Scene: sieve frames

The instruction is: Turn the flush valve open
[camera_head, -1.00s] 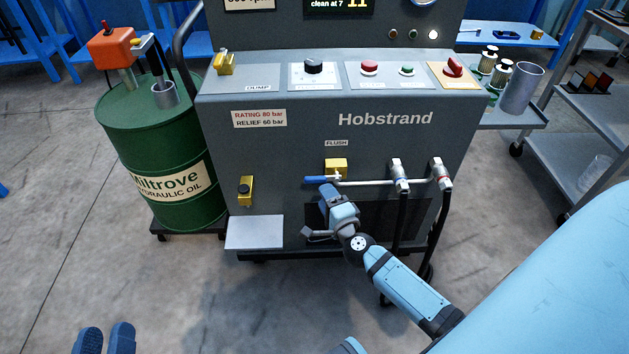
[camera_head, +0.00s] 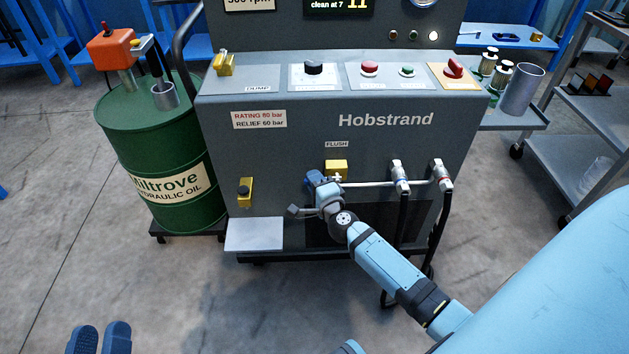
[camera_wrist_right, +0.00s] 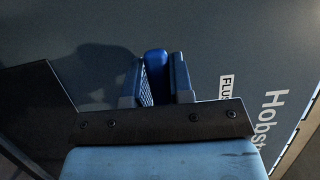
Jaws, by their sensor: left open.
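The flush valve is a yellow block (camera_head: 336,167) on the grey machine front under the FLUSH label. Its blue lever handle (camera_wrist_right: 156,62) stands between the two blue fingers of my right gripper (camera_wrist_right: 160,82) in the right wrist view. The handle nearly fills the gap; whether both fingers press on it I cannot tell. In the head view my right gripper (camera_head: 318,182) is at the left end of the lever and hides most of it. My left gripper (camera_head: 101,338) is open and empty over the floor at the bottom left.
A pipe with two hose couplings (camera_head: 400,175) runs right of the valve, with black hoses hanging down. A smaller yellow valve (camera_head: 245,191) and a pale shelf (camera_head: 254,234) lie left. A green oil drum (camera_head: 160,140) stands beside the machine. The floor in front is clear.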

